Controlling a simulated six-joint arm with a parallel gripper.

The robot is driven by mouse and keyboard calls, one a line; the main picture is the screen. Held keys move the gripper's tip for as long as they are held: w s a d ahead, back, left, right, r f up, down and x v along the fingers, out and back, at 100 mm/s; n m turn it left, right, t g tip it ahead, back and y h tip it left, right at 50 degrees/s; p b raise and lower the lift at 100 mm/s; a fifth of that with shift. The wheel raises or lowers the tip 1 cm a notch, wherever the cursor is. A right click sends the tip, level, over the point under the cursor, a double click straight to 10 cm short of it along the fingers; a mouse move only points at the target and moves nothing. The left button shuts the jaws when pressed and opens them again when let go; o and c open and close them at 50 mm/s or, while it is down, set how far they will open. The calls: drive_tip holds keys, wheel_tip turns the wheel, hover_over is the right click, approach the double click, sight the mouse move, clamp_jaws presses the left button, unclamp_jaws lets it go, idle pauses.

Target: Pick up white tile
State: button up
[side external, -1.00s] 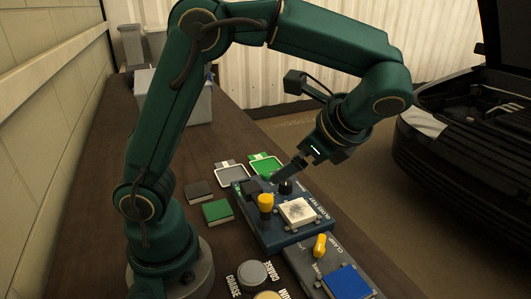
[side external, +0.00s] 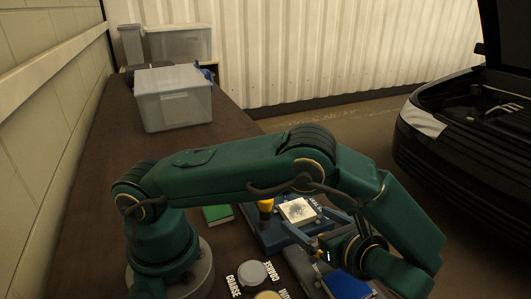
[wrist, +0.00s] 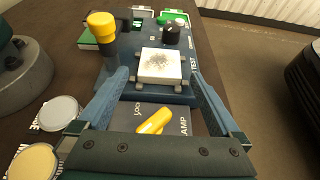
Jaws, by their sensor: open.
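The white tile (side external: 297,209), with grey speckled marks on its face, lies flat on the blue test fixture (side external: 262,236). In the wrist view the tile (wrist: 160,66) sits among small grey corner clips. My gripper (wrist: 160,78) is open and empty, with one finger to the left and one to the right of the tile's near side. No contact with the tile shows. In the side view my gripper (side external: 309,224) is low over the fixture, on the near right side of the tile, partly hidden by my arm.
A tall yellow knob (wrist: 102,25) and a black knob (wrist: 171,34) rise from the fixture. A yellow clamp lever (wrist: 155,121) lies below my jaws. A green tile (side external: 217,215), a blue tile (side external: 347,284) and round buttons (side external: 252,272) are nearby. A clear bin (side external: 174,98) stands behind.

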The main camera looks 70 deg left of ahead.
drive_tip(key=shift+x, duration=1.35)
drive_tip(key=c, duration=1.3)
wheel_tip(320, 180, up, 16)
drive_tip(key=m+t, duration=0.3)
drive_tip(key=t, duration=0.1)
drive_tip(key=shift+c, duration=0.2)
drive_tip(key=n+g, duration=0.3)
drive_tip(key=g, duration=0.1)
hover_over(304, 225)
drive_tip(key=shift+f, duration=3)
